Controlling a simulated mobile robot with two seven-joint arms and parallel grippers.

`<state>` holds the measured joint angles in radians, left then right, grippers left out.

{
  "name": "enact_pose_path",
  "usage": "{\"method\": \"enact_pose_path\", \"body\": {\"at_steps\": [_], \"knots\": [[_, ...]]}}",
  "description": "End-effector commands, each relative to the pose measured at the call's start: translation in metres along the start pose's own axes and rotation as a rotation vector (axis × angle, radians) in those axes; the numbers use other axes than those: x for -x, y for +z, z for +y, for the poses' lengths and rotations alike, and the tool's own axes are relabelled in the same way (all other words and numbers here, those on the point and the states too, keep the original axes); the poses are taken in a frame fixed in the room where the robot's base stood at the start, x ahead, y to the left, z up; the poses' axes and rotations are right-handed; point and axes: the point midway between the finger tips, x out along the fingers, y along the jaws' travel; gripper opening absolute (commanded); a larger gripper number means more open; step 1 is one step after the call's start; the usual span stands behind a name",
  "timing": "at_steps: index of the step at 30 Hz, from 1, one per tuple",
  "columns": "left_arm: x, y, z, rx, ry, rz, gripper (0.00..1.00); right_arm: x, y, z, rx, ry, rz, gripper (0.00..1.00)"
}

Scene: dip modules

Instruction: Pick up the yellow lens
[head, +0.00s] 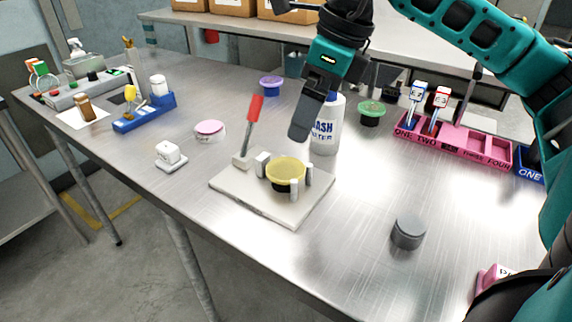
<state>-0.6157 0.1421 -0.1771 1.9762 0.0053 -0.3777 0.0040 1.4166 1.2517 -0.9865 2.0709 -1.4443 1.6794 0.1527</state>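The yellow lens (287,170) is a round, yellow-topped disc with a dark body. It sits level among short pale posts on a light grey square fixture plate (246,202) in the middle of the table. A red-handled lever (254,110) stands tilted at the plate's back left. My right gripper (299,134) hangs above and just behind the lens in the picture, with its dark fingers pointing down. I see the fingers edge-on, so their gap is hidden; no object shows in them. My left gripper is not in view.
A white wash bottle (327,130) stands close behind my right gripper. A purple-topped disc (270,84), a green-topped disc (371,110), a pink-topped disc (209,130) and a grey cylinder (408,232) lie around. A pink rack (466,150) is right; a blue rack (145,118) left.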

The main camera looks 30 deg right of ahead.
Motion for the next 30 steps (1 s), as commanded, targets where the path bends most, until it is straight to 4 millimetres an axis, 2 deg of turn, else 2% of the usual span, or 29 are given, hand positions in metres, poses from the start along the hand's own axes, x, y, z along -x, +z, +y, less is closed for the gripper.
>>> {"method": "enact_pose_path", "body": {"at_steps": [1, 6, 14, 21, 25, 30], "knots": [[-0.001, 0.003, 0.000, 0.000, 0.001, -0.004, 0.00, -0.013, -0.001, 0.000, 0.000, 0.002, 0.005, 1.00], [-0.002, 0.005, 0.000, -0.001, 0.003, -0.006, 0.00, -0.042, -0.001, 0.000, 0.000, 0.001, 0.003, 1.00], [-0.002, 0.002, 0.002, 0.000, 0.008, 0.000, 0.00, -0.062, -0.001, 0.001, 0.001, 0.001, 0.002, 1.00], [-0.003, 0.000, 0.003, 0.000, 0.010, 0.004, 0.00, -0.098, -0.001, 0.001, 0.000, 0.001, 0.002, 1.00], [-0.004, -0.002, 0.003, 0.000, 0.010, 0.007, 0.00, -0.106, -0.002, 0.001, 0.000, 0.001, 0.001, 1.00], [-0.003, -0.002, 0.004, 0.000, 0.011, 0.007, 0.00, -0.106, -0.001, 0.001, 0.000, 0.000, 0.000, 1.00]]}}
